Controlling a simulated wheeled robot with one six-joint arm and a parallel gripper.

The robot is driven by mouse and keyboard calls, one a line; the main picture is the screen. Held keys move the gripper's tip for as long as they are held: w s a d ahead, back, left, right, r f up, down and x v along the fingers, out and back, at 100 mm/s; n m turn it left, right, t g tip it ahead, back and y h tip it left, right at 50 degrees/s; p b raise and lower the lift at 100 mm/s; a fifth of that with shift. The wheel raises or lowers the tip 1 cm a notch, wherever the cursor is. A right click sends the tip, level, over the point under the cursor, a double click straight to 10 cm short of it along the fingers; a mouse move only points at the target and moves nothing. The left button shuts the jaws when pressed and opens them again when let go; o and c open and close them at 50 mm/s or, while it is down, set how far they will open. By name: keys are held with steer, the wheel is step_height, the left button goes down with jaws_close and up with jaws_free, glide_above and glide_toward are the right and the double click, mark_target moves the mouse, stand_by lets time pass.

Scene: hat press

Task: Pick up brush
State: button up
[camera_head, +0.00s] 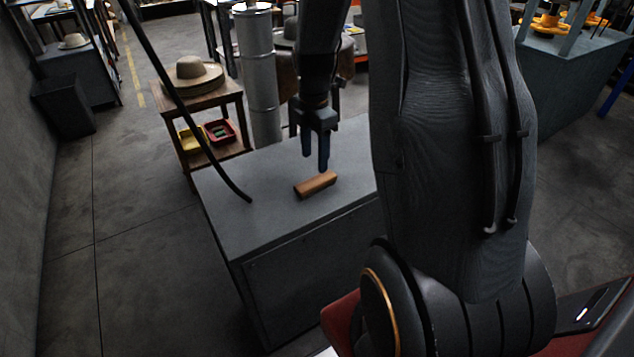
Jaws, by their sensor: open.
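The brush (315,184) looks like a small tan wooden block with a darker edge. It lies on the grey top of a box-like table (258,225), near the middle. My gripper (316,163) points down with two dark blue fingers, open, just behind and above the brush. The fingers appear apart from the brush, with nothing between them. The brush's underside is hidden.
A black cable (205,145) hangs down to the left of the brush. A wooden stand (169,123) with a straw hat (193,73) is at the back left. A grey cylinder (257,75) stands behind the table. My arm hides the table's right side.

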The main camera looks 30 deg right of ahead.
mark_target(316, 180)
steer(key=shift+w+d+f+n, duration=0.1)
steer(key=shift+d+f+n, duration=0.15)
steer(key=shift+f, duration=0.25)
steer(key=shift+f+p, duration=1.45)
steer(key=shift+f, duration=2.05)
steer(key=c, duration=1.2)
steer(key=shift+r, duration=0.1)
step_height(316, 180, up, 10)
steer(key=b, duration=0.2)
steer(key=shift+b, duration=0.35)
